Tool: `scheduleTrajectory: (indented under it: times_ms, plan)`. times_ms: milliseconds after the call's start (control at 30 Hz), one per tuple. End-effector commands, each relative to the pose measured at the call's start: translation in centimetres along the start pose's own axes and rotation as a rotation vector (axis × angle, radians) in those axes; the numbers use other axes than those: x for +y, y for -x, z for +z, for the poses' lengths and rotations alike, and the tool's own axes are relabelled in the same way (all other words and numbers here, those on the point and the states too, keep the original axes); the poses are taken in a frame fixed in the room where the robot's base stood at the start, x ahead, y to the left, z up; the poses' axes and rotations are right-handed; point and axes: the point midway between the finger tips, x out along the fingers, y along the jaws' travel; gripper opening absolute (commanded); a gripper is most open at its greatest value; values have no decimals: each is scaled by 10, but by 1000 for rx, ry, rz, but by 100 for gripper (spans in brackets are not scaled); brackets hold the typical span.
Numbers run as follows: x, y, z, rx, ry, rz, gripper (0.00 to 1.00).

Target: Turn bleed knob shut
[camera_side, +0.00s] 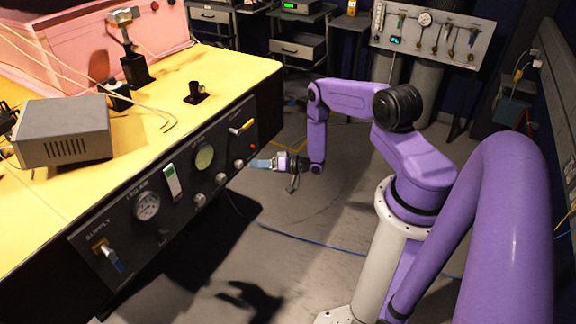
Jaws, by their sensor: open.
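A dark control panel (185,215) runs along the front of the yellow bench. Several round silver knobs sit low on its right half: one at the right (238,164), one left of it (220,178), and one further left (199,199). I cannot read which one is labelled bleed. My gripper (257,164) is level with the rightmost knob, pointing left at the panel. Its light blue fingers are open, with their tips close to that knob. I cannot tell whether they touch it or sit around it.
A grey box (63,132) stands on the bench (215,65). A blue cable (290,237) crosses the otherwise open floor.

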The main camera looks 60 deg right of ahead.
Motion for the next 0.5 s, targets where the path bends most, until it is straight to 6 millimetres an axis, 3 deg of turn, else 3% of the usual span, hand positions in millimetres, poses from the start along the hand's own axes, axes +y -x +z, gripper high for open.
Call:
scheduleTrajectory:
  times_ms: [300,500]
  plan:
    - [1,68,-1,4,-4,4,58]
    - [1,95,-1,3,-2,1,58]
